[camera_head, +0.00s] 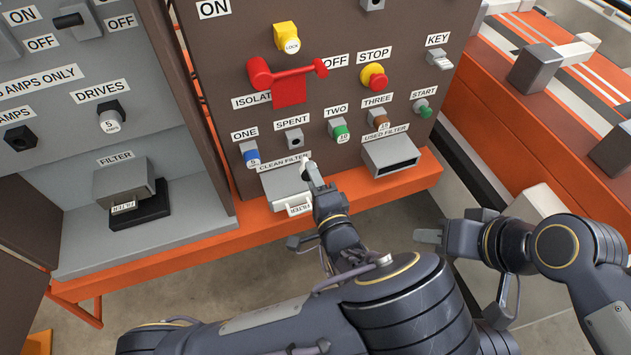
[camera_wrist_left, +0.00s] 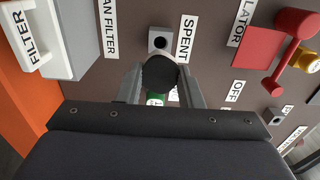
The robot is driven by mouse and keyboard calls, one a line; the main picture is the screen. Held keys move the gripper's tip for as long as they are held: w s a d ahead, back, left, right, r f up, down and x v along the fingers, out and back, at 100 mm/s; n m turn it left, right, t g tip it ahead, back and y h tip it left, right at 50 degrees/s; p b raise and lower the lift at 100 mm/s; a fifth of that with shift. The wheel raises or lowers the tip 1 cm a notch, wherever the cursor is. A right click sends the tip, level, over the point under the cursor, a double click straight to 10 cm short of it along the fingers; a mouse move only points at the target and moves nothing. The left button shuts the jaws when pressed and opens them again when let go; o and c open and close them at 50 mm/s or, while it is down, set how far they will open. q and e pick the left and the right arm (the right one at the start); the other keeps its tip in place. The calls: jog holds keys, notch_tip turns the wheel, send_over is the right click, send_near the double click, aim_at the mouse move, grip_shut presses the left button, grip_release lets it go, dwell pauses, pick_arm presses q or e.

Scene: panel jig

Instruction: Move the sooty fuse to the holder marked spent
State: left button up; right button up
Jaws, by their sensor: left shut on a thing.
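My left gripper (camera_head: 311,177) is shut on the dark, sooty fuse (camera_wrist_left: 158,73). In the left wrist view the fuse's blackened round end shows between the two fingers. The holder marked spent (camera_head: 294,138) is a grey block with an empty dark socket on the brown panel. It also shows in the left wrist view (camera_wrist_left: 160,40), just beyond the fuse. The gripper is in front of and below this holder in the head view, and the fuse looks apart from it. My right gripper (camera_head: 447,226) is empty, fingers apart, right of the panel.
Blue (camera_head: 250,153), green (camera_head: 339,130) and brown (camera_head: 380,122) fuses sit in holders one, two and three. A red isolator handle (camera_head: 289,91) sticks out above. The clean filter tray (camera_head: 273,182) and used filter box (camera_head: 391,156) are below.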

pick_arm(q)
jog(key=shift+x, duration=2.05)
jog(key=shift+p, duration=0.5)
jog(key=shift+x, duration=1.75)
jog(key=o, duration=1.1)
jog(key=shift+o, duration=0.2)
jog(key=shift+s, duration=0.1)
send_near(304, 159)
jog(key=x, duration=0.2)
jog(key=f+x, duration=0.1)
jog(key=x, duration=0.1)
jog(key=shift+w, duration=0.2)
jog(key=shift+w, duration=0.1)
